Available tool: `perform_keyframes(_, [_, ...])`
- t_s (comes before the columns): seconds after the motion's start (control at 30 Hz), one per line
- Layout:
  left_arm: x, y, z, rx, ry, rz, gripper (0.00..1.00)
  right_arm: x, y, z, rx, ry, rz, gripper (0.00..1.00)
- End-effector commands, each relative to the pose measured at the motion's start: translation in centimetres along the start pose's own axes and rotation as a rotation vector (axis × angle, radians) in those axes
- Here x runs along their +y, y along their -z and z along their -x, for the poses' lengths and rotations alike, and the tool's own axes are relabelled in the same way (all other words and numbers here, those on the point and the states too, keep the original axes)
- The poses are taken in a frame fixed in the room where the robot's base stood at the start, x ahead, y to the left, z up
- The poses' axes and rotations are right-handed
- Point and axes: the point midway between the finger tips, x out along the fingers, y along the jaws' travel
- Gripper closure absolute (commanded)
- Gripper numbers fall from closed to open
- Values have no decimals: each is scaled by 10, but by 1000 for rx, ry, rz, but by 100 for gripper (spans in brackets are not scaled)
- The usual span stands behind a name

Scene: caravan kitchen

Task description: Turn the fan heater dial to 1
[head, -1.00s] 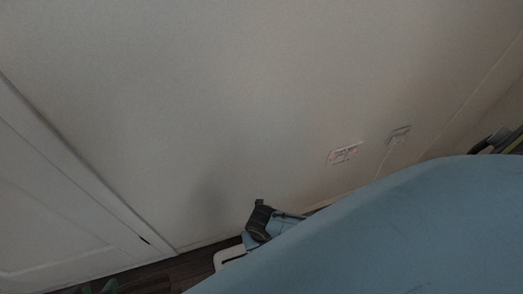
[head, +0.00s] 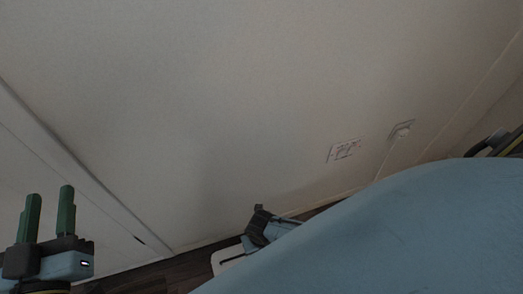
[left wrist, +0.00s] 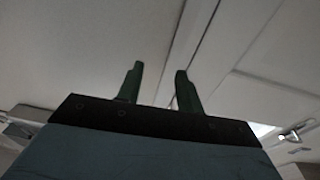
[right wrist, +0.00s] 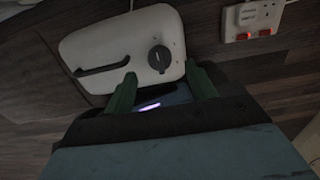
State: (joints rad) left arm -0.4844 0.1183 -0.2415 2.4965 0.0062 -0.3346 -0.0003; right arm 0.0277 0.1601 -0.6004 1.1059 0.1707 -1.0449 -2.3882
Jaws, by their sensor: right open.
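The white fan heater (right wrist: 90,40) shows in the right wrist view, with a round dark dial (right wrist: 159,57) on its face and a dark handle slot to the left. The dial's setting is too small to read. My right gripper (right wrist: 160,70) is open, its green fingers on either side below the dial; I cannot tell whether they touch the heater. In the head view a white edge of the heater (head: 226,257) shows beside part of my right arm. My left gripper (head: 50,192) is open and empty, raised at the lower left, also seen in the left wrist view (left wrist: 159,67).
A wall socket with red switches (right wrist: 250,22) is right of the heater. In the head view, two wall sockets (head: 345,150) (head: 401,130) sit on the pale wall, one with a cable. A white panelled door (head: 60,190) is at the left. Dark wood floor (head: 185,270) lies below.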

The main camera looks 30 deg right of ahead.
Motion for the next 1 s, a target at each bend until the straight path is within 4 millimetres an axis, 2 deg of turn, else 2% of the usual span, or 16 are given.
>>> perform_keyframes(0.23, [8,39,4,254,-19,12,64,1,0,-17,-1,-1,1,44])
perform_keyframes(0.5, [10,62,14,468,-25,16,64,0,0,-36,0,0,0,44])
perform_keyframes(0.7, [10,70,19,543,-27,18,64,0,0,-40,-1,-1,1,44])
perform_keyframes(1.0, [10,72,20,552,-27,18,64,1,0,-40,-1,-1,1,44])
